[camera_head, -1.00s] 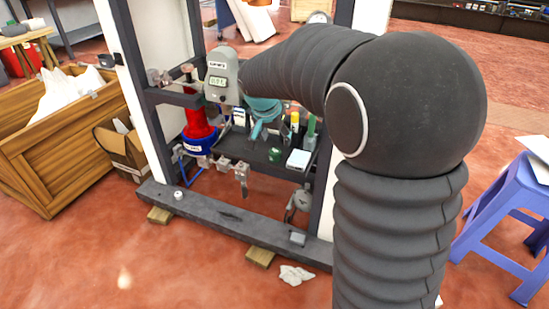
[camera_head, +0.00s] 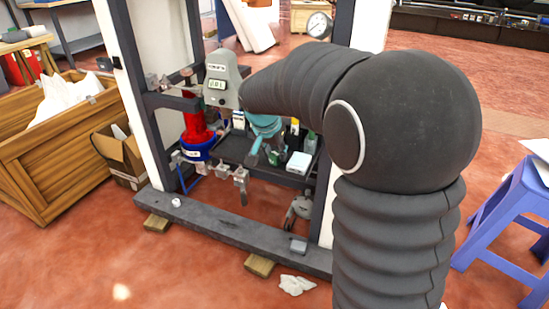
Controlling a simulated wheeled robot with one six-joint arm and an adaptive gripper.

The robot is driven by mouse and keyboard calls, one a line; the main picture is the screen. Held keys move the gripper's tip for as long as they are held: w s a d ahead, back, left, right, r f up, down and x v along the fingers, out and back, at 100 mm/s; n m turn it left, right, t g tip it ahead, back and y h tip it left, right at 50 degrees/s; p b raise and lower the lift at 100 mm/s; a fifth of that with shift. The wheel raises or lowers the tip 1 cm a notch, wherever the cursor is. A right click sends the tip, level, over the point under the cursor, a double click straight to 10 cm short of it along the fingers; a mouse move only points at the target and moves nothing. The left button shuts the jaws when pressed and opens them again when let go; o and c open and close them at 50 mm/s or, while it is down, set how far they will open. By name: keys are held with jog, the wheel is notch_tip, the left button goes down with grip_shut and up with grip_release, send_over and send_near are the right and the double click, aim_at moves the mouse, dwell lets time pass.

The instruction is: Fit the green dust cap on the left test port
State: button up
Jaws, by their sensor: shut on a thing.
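My gripper (camera_head: 265,148) is the teal part below the grey arm, low over the dark shelf in the frame. It points down and its fingers are shut on the green dust cap (camera_head: 275,158), which shows only as a small dark green patch at the fingertips. The cap is at shelf level; whether it still touches the shelf cannot be told. Small metal fittings (camera_head: 240,179) hang at the shelf's front edge. I cannot tell which fitting is the left test port.
The dark shelf (camera_head: 232,150) also carries a pale box (camera_head: 299,162). A red and blue cylinder (camera_head: 196,135) stands left, beside a grey digital gauge (camera_head: 221,80). Frame posts (camera_head: 328,150) and a bottom beam (camera_head: 225,228) bound the space. A blue stool (camera_head: 505,215) stands right.

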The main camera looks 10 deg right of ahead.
aim_at(275, 153)
jog(key=shift+r, duration=0.2)
jog(key=shift+r+p, duration=1.75)
jog(key=shift+r, duration=0.85)
